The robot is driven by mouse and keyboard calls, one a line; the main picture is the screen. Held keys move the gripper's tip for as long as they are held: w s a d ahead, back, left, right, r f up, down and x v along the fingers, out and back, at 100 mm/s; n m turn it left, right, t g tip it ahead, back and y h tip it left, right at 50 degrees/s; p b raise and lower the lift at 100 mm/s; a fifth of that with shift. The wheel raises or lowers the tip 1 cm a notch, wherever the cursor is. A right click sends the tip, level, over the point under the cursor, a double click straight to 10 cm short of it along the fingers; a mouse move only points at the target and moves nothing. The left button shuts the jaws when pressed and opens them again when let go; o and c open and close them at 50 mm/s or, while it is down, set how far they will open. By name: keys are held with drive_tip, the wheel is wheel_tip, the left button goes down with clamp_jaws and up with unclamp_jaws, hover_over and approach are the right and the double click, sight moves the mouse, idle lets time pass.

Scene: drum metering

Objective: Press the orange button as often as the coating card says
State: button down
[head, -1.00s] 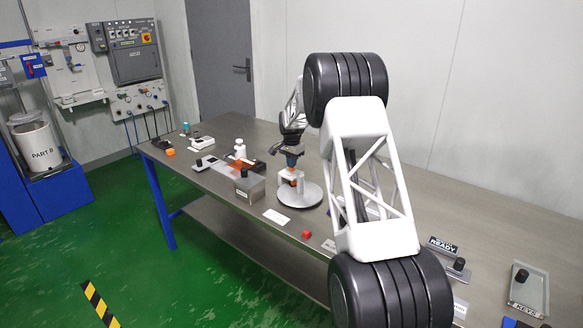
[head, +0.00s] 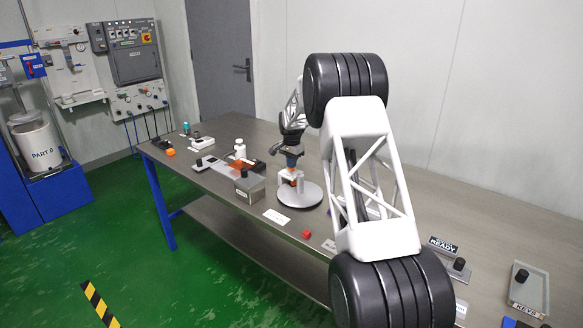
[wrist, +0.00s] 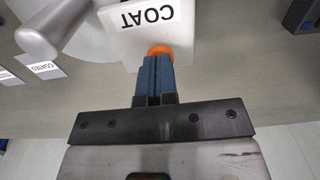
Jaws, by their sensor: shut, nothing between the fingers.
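My gripper (wrist: 155,78) is shut and empty, its blue fingertips pointing at the orange button (wrist: 160,50). In the wrist view the fingertips overlap the button's near edge; I cannot tell whether they press it. The button sits by a white block (wrist: 135,38) marked COAT. In the head view my gripper (head: 291,162) is just above the button (head: 291,171), at the round grey base (head: 312,197). No coating card with a readable number shows. A white card (head: 277,217) at the table's front edge is too small to read.
A small label (wrist: 46,70) reading COATED lies beside the base in the wrist view. A grey box (head: 250,190) stands left of the base, and a red cube (head: 306,233) lies in front. A READY sign (head: 443,244) and a KEYS tray (head: 530,288) are at the right.

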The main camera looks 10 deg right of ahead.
drive_tip(key=shift+r, duration=3.3)
drive_tip(key=shift+r, duration=0.15)
drive_tip(key=shift+r, duration=1.2)
drive_tip(key=shift+f, duration=0.15)
drive_tip(key=shift+f, duration=3.15)
